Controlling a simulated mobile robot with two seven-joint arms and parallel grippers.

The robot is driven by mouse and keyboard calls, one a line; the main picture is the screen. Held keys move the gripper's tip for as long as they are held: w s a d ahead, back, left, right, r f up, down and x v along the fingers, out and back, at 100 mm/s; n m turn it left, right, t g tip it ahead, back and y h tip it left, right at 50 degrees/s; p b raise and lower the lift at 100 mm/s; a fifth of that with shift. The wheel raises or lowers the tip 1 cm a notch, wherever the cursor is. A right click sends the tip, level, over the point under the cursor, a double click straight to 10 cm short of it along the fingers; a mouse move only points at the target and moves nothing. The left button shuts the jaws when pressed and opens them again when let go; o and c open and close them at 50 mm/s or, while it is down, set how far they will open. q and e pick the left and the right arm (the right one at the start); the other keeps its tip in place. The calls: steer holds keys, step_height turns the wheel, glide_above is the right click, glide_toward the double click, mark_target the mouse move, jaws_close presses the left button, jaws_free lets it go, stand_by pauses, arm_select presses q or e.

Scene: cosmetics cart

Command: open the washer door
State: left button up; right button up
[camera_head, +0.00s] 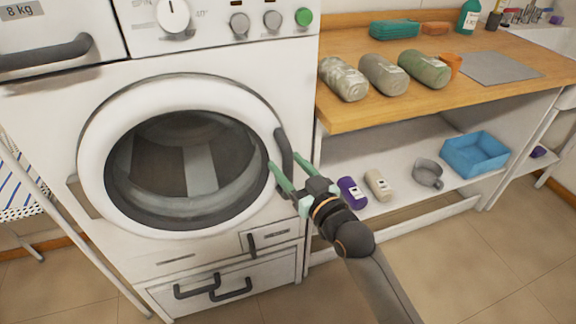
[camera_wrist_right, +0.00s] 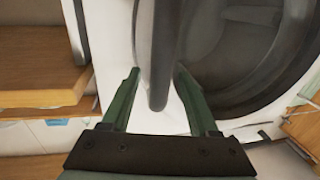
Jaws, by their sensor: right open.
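The washer (camera_head: 60,110) is white, and its round door (camera_head: 95,165) with dark glass looks closed. The dark door handle (camera_head: 284,155) is a curved bar on the right side of the door ring. My right gripper (camera_head: 285,166) is open at the handle, its green fingers on either side of the handle's lower part. In the right wrist view the handle (camera_wrist_right: 158,50) runs down between the two spread fingers (camera_wrist_right: 155,88), with gaps beside it. Whether a finger touches it I cannot tell. My left gripper is out of view.
A wooden counter (camera_head: 450,95) to the right bears rolled towels (camera_head: 383,74) and a grey mat (camera_head: 500,67). The shelf below holds a purple bottle (camera_head: 352,192), a beige bottle (camera_head: 378,185), a grey pot (camera_head: 427,173) and a blue bin (camera_head: 475,154). The floor in front is clear.

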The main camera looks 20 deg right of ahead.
steer(key=shift+w+a, duration=0.1)
steer(key=shift+w, duration=0.1)
jaws_close()
stand_by(0.5)
stand_by(0.9)
